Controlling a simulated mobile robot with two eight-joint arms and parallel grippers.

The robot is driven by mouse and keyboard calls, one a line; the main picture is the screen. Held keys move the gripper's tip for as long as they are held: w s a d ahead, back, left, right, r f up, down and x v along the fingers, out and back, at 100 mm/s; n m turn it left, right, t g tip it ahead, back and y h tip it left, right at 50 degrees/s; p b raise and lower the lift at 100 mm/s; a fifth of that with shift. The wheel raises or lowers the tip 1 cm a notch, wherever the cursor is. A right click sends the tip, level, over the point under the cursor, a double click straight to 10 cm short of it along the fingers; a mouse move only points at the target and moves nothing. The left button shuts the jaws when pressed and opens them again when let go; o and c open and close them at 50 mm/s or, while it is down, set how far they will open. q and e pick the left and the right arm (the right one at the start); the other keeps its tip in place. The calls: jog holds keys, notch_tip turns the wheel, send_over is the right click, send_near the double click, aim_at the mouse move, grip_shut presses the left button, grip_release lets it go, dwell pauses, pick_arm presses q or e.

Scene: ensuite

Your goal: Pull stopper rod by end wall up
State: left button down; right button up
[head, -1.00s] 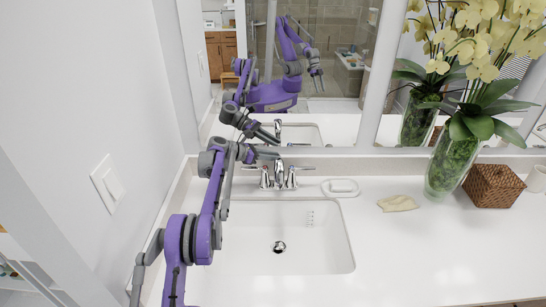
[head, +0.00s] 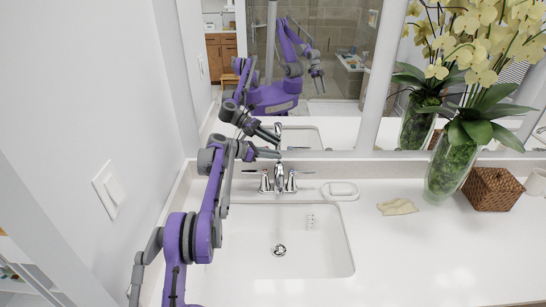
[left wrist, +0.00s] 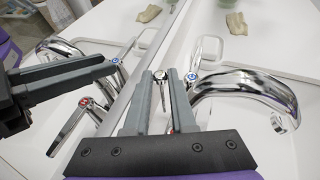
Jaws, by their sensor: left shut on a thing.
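The chrome faucet (head: 280,180) stands at the back of the sink, between its two handles. My left gripper (head: 279,154) reaches in from the left, just behind and above the faucet, by the mirror wall. In the left wrist view its two fingers (left wrist: 160,82) are closed around the small chrome stopper rod (left wrist: 160,75), whose dark-tipped end shows between the fingertips. The curved spout (left wrist: 245,84) is right of the fingers, with a blue-dotted handle close by. The drain stopper (head: 279,250) sits in the sink bottom. My right gripper is not in view.
The mirror (head: 330,125) rises close behind the faucet and reflects my arm. A white soap dish (head: 340,190), a folded cloth (head: 397,206), a glass vase of orchids (head: 450,165) and a woven box (head: 492,188) stand right. A wall with a switch (head: 109,189) is left.

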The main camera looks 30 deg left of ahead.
pick_arm(q)
jog(key=shift+r, duration=0.25)
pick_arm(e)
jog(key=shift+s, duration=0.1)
pick_arm(q)
jog(key=c, duration=1)
grip_release()
jog(key=shift+c, duration=0.2)
jog(key=b+v, duration=0.1)
jog(key=v, duration=0.8)
jog(key=shift+s+a, duration=0.2)
jog(key=shift+s, duration=0.05)
jog(key=shift+s+a+r, duration=0.25)
jog(key=shift+s+a, duration=0.1)
jog(key=shift+s, duration=0.15)
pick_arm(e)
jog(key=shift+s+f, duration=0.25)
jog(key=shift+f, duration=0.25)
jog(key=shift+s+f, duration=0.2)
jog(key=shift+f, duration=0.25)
pick_arm(q)
jog(key=shift+f, duration=0.1)
